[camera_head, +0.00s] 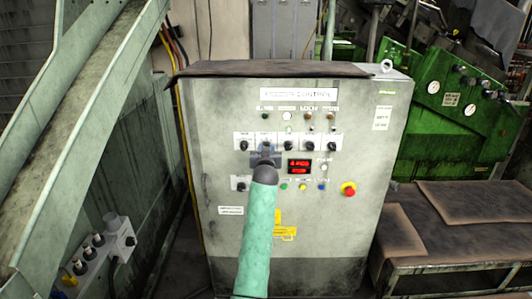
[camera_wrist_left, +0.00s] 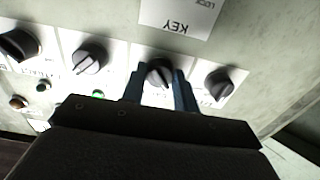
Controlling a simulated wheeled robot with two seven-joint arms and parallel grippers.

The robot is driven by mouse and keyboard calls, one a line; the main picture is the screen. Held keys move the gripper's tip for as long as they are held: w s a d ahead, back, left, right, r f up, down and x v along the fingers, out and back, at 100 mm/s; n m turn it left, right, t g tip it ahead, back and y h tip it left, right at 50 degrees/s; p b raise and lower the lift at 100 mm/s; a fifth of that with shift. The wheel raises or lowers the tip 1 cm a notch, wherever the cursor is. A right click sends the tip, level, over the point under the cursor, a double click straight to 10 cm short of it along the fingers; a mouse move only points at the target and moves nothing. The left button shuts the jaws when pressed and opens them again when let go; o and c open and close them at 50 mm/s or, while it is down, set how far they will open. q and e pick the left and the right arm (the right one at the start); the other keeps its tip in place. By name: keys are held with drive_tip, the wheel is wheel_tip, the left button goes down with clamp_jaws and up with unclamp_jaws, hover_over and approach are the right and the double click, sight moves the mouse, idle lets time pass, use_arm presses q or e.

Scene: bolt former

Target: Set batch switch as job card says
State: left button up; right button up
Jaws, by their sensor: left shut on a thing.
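The feeder control cabinet (camera_head: 350,220) stands ahead with a row of dark rotary switches on white plates. My left gripper (camera_head: 265,155) is at the second switch from the left in the head view. In the left wrist view its two fingers (camera_wrist_left: 160,88) are shut on either side of that switch knob (camera_wrist_left: 159,70). The knob's pointer is partly hidden by the fingers, and its label is too small to read. Neighbouring knobs (camera_wrist_left: 220,83) and (camera_wrist_left: 90,57) are free. I cannot tell which notice is the job card. My right gripper is not in view.
A lone switch (camera_head: 241,184) sits lower left. Notices (camera_head: 382,118) are at right. Green machinery (camera_head: 450,130) and a bench (camera_head: 470,220) stand right; a chute (camera_head: 80,120) stands left.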

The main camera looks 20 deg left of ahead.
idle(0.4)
use_arm(q)
drive_tip(key=o, duration=1)
